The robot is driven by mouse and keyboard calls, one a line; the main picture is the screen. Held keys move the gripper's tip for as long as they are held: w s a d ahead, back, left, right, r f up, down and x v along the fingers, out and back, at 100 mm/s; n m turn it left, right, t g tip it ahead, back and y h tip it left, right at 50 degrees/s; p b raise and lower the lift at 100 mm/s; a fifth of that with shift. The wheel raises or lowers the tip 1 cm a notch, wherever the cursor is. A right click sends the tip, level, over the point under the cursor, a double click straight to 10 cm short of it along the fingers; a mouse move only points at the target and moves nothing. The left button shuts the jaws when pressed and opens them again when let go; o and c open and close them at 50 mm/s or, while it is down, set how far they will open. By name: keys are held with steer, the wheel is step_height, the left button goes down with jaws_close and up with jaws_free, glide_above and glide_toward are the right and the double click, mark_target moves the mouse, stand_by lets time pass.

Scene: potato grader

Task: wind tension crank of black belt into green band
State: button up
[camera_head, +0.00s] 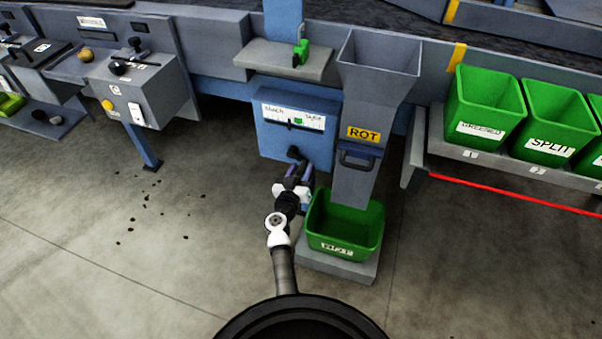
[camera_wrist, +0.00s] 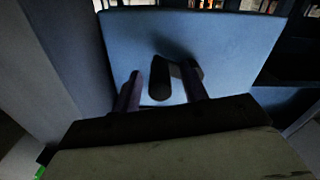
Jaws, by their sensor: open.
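The tension crank's black knob (camera_head: 293,152) shows low on the front of a blue box (camera_head: 268,137). The box carries a white scale (camera_head: 276,115) with small lettering, a dark pointer mark near its middle and a green band (camera_head: 298,121) right of it. My gripper (camera_head: 292,180) is just below and in front of the crank. In the wrist view my open gripper (camera_wrist: 160,80) has one finger on each side of a black crank handle (camera_wrist: 158,78). I see a gap on the left side; contact on the right cannot be told. The crank's hub is partly hidden.
A grey chute marked ROT (camera_head: 365,133) stands close on the right, with a green bin (camera_head: 343,227) below it, near my arm. A grey shelf (camera_head: 283,60) with a green-and-black item (camera_head: 300,52) is above. Green bins (camera_head: 485,105) stand far right. Floor on the left is mostly clear.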

jaws_close()
steer(key=shift+f+m, duration=0.1)
steer(key=shift+m, duration=0.2)
steer(key=m, duration=0.1)
steer(key=a+f+m+p, duration=0.1)
steer(key=m, duration=0.1)
steer(key=shift+w+f+m, duration=0.1)
steer(key=shift+f+m, duration=0.1)
steer(key=shift+m, duration=0.1)
steer(key=w+a+r+m+b, duration=0.1)
steer(key=a+m, duration=0.3)
steer(key=m, duration=0.8)
steer(key=w+a+r+m+b, duration=0.1)
steer(key=a+m, duration=0.3)
steer(key=m, duration=0.9)
steer(key=shift+w+a+b, duration=0.15)
steer(key=shift+w+b, duration=0.2)
steer(key=shift+b, duration=0.15)
